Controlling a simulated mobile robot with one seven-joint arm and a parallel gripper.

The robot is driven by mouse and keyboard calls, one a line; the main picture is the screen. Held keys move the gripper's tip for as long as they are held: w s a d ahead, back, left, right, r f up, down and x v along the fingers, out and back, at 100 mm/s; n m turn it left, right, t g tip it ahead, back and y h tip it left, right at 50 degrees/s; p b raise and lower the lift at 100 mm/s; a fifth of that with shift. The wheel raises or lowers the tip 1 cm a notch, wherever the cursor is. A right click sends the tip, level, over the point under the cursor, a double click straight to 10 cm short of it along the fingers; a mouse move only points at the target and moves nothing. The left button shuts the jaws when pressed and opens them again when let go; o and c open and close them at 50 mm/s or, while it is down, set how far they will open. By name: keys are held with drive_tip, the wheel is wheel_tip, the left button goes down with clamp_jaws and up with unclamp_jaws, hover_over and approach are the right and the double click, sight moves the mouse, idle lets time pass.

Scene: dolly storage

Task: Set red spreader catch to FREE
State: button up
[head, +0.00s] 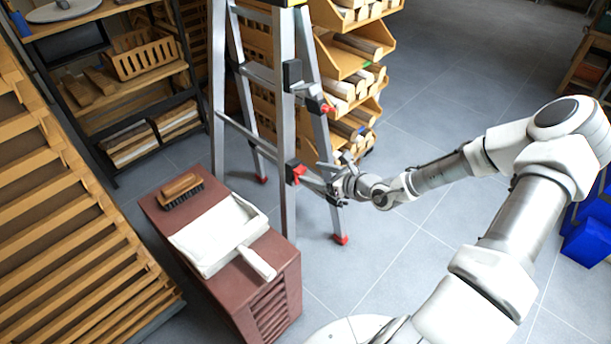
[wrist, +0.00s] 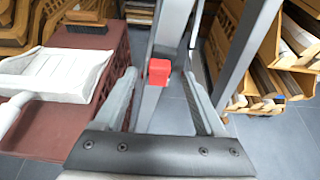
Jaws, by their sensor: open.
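A grey metal stepladder (head: 285,130) stands in the middle of the head view. A red spreader catch (head: 297,173) sits low on its front leg, on a dark bracket. In the wrist view the red catch (wrist: 159,72) shows between and beyond my finger tips. My gripper (head: 332,174) is open and empty, close to the right of the catch in the head view. I cannot tell whether a finger touches the catch. A second red part (head: 326,108) shows higher up on another ladder leg. The catch's marking is too small to read.
A dark red cabinet (head: 283,268) left of the ladder holds a white dustpan (head: 205,262) and a brush (head: 180,191). Shelves with wooden bins (head: 355,60) stand behind the ladder. Wooden slats (head: 75,215) fill the left. Tiled floor at right is mostly clear, with blue bins (head: 588,240) at the edge.

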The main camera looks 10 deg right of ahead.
sight(302, 170)
drive_tip(key=shift+b+x, duration=0.5)
drive_tip(key=shift+x, duration=1.5)
drive_tip(key=shift+r, duration=0.1)
clamp_jaws()
